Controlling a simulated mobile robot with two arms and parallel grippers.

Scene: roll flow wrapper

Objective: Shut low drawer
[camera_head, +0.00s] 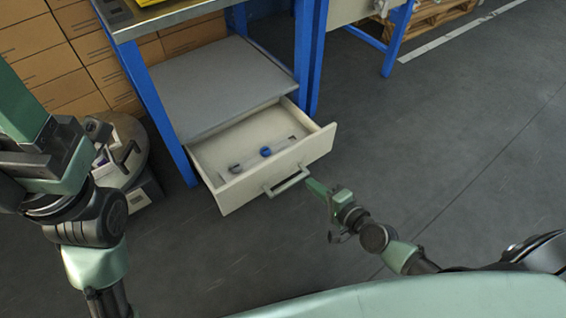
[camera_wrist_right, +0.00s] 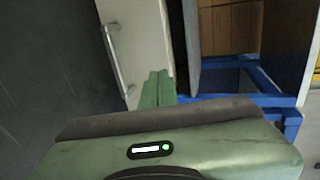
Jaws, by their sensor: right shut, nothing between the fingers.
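The low drawer (camera_head: 225,193) is pulled out below the grey shelf of the blue-framed bench. Its pale front with a bar handle (camera_head: 286,181) faces me. In the right wrist view the drawer front (camera_wrist_right: 145,40) and handle (camera_wrist_right: 117,58) appear sideways. My right gripper (camera_head: 314,186) is shut and empty, just right of the handle, near the front's right part; its fingertips (camera_wrist_right: 157,86) overlap the front's edge in the wrist view. I cannot tell whether they touch it. My left gripper (camera_head: 22,108) is at the far left, partly cut off, away from the drawer.
A blue round item (camera_head: 266,152) and a small grey one (camera_head: 235,169) lie in the drawer. The blue bench leg (camera_head: 158,100) stands left of it. Cardboard boxes (camera_head: 40,60) are stacked at upper left. A round-topped stand (camera_head: 135,172) holds small objects. Floor to the right is clear.

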